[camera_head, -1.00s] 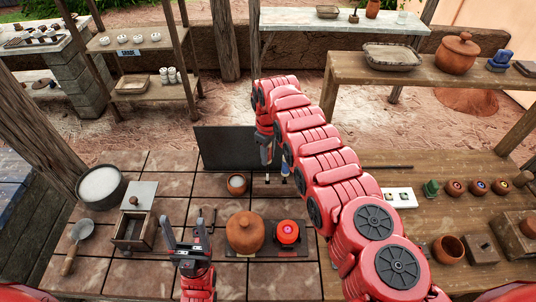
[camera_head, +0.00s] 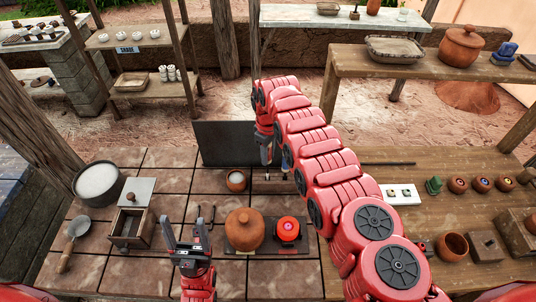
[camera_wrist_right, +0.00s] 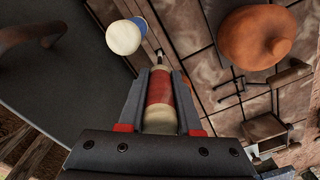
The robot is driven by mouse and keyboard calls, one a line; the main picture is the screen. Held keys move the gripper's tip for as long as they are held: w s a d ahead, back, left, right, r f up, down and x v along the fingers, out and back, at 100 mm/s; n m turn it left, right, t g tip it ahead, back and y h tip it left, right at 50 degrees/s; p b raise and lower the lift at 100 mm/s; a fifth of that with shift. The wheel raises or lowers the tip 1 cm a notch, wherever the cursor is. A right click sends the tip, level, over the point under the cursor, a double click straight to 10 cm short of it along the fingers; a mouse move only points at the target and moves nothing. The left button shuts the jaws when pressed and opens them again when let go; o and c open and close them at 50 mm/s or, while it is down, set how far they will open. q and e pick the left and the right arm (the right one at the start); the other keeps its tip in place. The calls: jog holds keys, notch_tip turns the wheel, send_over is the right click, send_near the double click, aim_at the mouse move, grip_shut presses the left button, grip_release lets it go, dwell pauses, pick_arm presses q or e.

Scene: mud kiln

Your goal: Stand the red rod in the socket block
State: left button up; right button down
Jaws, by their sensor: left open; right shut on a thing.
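In the right wrist view, my right gripper (camera_wrist_right: 160,95) is shut on the red rod (camera_wrist_right: 159,87), a short cylinder with a red middle and cream ends. A thin metal tip shows just past its far end. A blue-and-white rod (camera_wrist_right: 124,37) stands beside it, apart from the fingers. In the head view, my right gripper (camera_head: 266,160) is over the back of the tiled counter, and my arm hides much around it. My left gripper (camera_head: 187,232) is open and empty at the front of the counter. I cannot tell which thing is the socket block.
A dark upright panel (camera_head: 222,144) stands behind the right gripper. A lidded clay pot (camera_head: 244,230) and a glowing red item (camera_head: 287,229) are in front. A white block (camera_head: 402,195), small pots and a wooden block with a hollow (camera_head: 485,247) are on the right table (camera_head: 385,165).

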jog(key=shift+f+b, duration=2)
jog(key=c, duration=0.5)
grip_release()
